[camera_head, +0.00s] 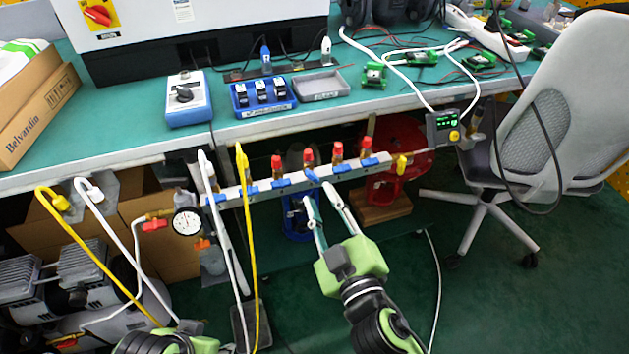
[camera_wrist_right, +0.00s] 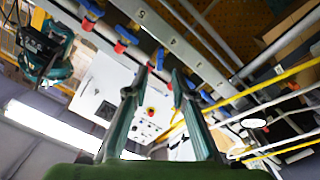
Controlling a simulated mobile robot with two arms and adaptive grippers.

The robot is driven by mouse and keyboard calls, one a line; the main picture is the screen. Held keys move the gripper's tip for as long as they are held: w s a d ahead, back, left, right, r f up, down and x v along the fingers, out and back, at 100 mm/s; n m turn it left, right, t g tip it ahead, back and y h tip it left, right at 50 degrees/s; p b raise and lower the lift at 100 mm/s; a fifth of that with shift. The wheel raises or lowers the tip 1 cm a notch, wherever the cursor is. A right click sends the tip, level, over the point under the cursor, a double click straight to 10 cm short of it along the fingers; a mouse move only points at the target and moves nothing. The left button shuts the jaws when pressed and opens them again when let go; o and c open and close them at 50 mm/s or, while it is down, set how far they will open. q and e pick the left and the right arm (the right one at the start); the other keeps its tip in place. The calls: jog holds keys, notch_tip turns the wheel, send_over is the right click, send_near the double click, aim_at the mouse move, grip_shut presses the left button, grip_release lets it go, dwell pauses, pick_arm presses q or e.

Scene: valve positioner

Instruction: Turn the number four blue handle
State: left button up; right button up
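A pale manifold bar (camera_head: 265,190) runs along the front of the bench, with several blue handles and red-capped fittings. A blue handle (camera_head: 312,175) near the middle of the bar lies just beyond my right gripper (camera_head: 317,190). In the right wrist view, the right gripper (camera_wrist_right: 150,82) is open, its two fingers apart, with that blue handle (camera_wrist_right: 158,58) around the gap between the tips. A label resembling a 4 shows on the bar near it. Contact cannot be told. Only part of my left arm shows at the bottom left; its fingers are out of sight.
A yellow hose (camera_head: 248,240) and white hoses hang left of the gripper. A pressure gauge (camera_head: 187,221) sits at the bar's left end. A red reel-like object (camera_head: 402,160) stands behind the bar's right end. An office chair (camera_head: 560,120) is at right; green floor is clear in front.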

aim_at(312, 178)
jog(key=shift+x, duration=2.6)
jog(key=shift+c, duration=0.5)
grip_shut()
